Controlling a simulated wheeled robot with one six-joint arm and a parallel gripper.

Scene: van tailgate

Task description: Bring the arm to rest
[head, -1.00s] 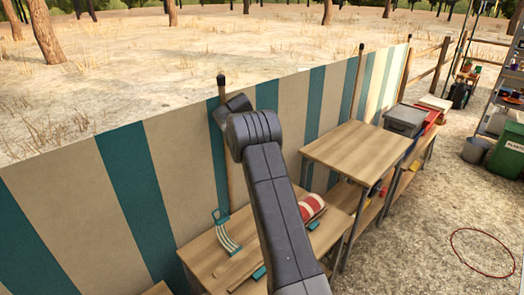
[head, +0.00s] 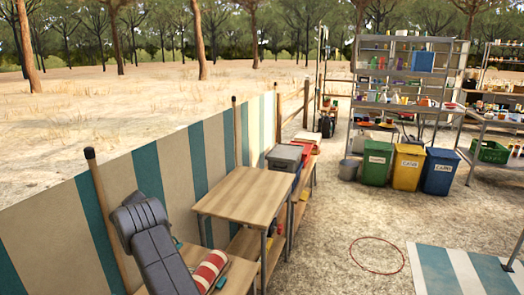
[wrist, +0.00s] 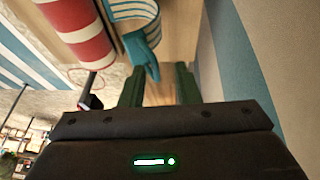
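My arm (head: 155,245) stands folded over the low wooden table at the lower left of the head view. Its gripper is hidden there. In the wrist view my gripper (wrist: 159,86) points at the wooden table top (wrist: 178,35), its two dark green fingers apart with bare wood showing between them.
A taller wooden table (head: 245,194) stands right of my arm, with grey and red boxes (head: 285,158) behind it. A striped windbreak (head: 150,175) runs along the left. Green, yellow and blue bins (head: 408,167) stand before shelves. Open gravel (head: 335,215) lies between.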

